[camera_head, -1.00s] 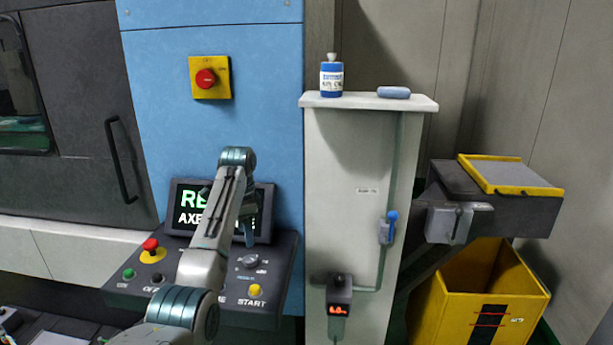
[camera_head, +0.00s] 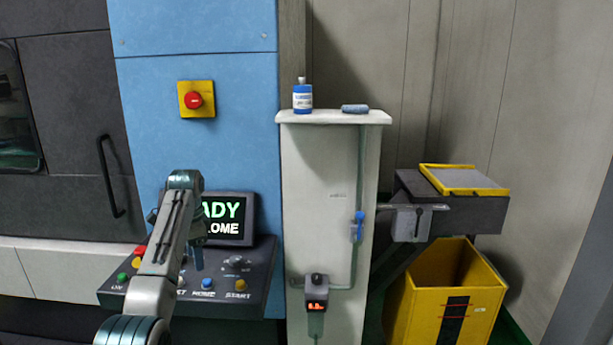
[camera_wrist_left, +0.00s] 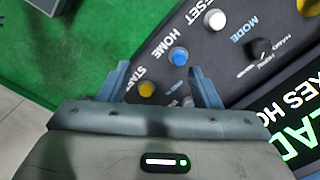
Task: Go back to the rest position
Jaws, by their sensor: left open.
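My left arm comes up from the lower left in the head view. Its gripper (camera_head: 197,258) points down over the control panel (camera_head: 255,278). In the left wrist view the two blue-grey fingers (camera_wrist_left: 160,72) are apart, with nothing between them but the panel's edge area. The blue HOME button (camera_wrist_left: 178,56) and the yellow START button (camera_wrist_left: 146,89) lie beyond and between the fingers; contact cannot be seen. The green-lettered screen (camera_head: 228,218) is partly hidden by my arm. My right gripper is not in view.
A pale cabinet (camera_head: 328,185) right of the panel carries a blue-and-white bottle (camera_head: 302,97) and a blue-grey object (camera_head: 355,109). A yellow bin (camera_head: 440,300) stands at the right. A red knob (camera_head: 193,100) sits on the blue wall. Green floor (camera_wrist_left: 60,80) shows beside the panel.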

